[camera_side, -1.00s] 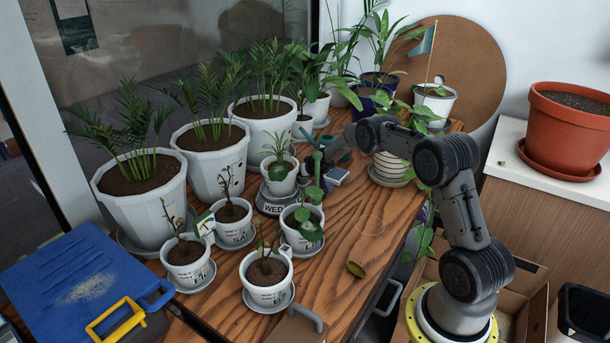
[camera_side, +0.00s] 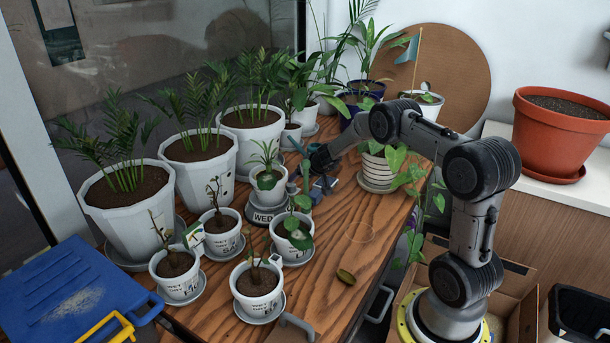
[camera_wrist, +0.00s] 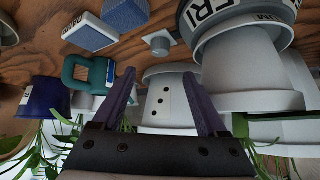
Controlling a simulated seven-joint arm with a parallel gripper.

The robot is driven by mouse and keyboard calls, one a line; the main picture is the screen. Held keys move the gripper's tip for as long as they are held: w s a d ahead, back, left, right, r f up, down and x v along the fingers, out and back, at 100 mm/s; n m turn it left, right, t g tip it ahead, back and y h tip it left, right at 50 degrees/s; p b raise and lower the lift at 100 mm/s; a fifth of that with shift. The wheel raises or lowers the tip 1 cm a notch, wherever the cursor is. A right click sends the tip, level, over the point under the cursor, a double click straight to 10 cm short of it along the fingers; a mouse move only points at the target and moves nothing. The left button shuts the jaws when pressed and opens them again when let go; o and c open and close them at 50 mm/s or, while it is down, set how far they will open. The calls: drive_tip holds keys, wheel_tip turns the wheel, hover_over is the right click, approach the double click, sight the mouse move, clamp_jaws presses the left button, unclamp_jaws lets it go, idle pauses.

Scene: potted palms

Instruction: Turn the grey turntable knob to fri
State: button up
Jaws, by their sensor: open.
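The turntable (camera_side: 265,218) is a dark ring under a small white potted plant (camera_side: 268,180). Its side-view face reads WED. In the wrist view a dark ring (camera_wrist: 190,22) at the top carries an FRI label. A small grey knob (camera_wrist: 160,46) stands on a pale plate beside that ring; I cannot make it out clearly in the side view. My gripper (camera_side: 312,166) is just right of the turntable plant. In the wrist view its two purple fingers (camera_wrist: 158,75) are apart, with nothing held between them. The knob appears beyond the fingertips, apart from them.
Small white labelled pots (camera_side: 258,287) crowd the front left of the turntable. Large white palm pots (camera_side: 200,165) stand behind. A blue block (camera_wrist: 91,32) and a teal-handled object (camera_wrist: 90,72) lie near the gripper. Bare wood (camera_side: 350,235) is free at front right.

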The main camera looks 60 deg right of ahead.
sight(291, 184)
drive_tip(key=shift+v, duration=1.3)
drive_tip(key=w+d+r+n+y, duration=0.3)
drive_tip(key=w+r, duration=0.1)
drive_tip(key=w, duration=0.2)
drive_tip(key=w+d+f+g, duration=0.1)
drive_tip(key=f, duration=0.3)
drive_tip(key=w+f+n+g, duration=0.1)
drive_tip(key=f, duration=0.4)
drive_tip(key=d+f+g+y, duration=0.1)
drive_tip(key=f, duration=0.3)
drive_tip(key=shift+w+d+f+n, duration=0.25)
drive_tip(key=shift+w+d+n, duration=0.1)
drive_tip(key=shift+w+n, duration=0.05)
